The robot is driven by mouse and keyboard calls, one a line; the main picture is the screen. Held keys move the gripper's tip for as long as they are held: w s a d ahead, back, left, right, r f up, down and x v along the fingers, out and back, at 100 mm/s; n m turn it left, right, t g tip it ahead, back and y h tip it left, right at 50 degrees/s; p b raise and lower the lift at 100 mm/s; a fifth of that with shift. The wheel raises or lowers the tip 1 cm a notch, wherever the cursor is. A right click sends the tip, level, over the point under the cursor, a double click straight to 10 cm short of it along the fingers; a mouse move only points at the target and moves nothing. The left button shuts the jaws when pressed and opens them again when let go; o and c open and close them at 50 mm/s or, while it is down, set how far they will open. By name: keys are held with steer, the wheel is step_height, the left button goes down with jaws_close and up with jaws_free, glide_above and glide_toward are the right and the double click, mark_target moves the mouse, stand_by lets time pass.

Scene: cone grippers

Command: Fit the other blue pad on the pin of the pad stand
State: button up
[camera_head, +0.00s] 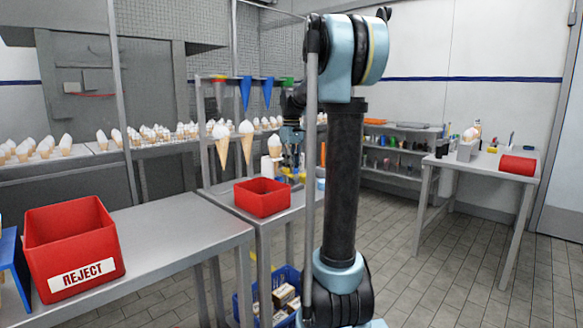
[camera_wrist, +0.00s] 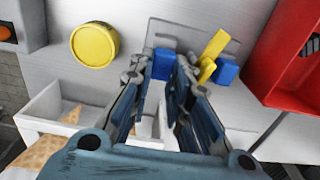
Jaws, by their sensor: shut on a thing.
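In the wrist view my gripper (camera_wrist: 164,66) is shut on a blue pad (camera_wrist: 163,66), which shows between its fingertips. Another blue pad (camera_wrist: 227,72) is to the right of the fingers, beside a yellow upright piece (camera_wrist: 214,46). A grey plate (camera_wrist: 190,37) lies behind them, seemingly part of the pad stand. I cannot make out the pin, nor whether the held pad touches the stand. In the head view my gripper (camera_head: 291,135) is small and partly hidden by my arm, above the side bench.
A red bin (camera_head: 262,197) stands on the bench close to my gripper and fills the right of the wrist view. A yellow round lid (camera_wrist: 95,45) and a white tray (camera_wrist: 48,100) lie left. A red REJECT crate (camera_head: 75,240) stands on the near table.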

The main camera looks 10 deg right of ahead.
steer(key=shift+f, duration=0.9)
stand_by(1.2)
steer(key=o, duration=0.9)
steer(key=shift+c, duration=0.2)
steer(key=shift+o, duration=0.3)
steer(key=shift+s, duration=0.1)
steer(key=shift+o, duration=0.6)
steer(key=shift+r, duration=2.5)
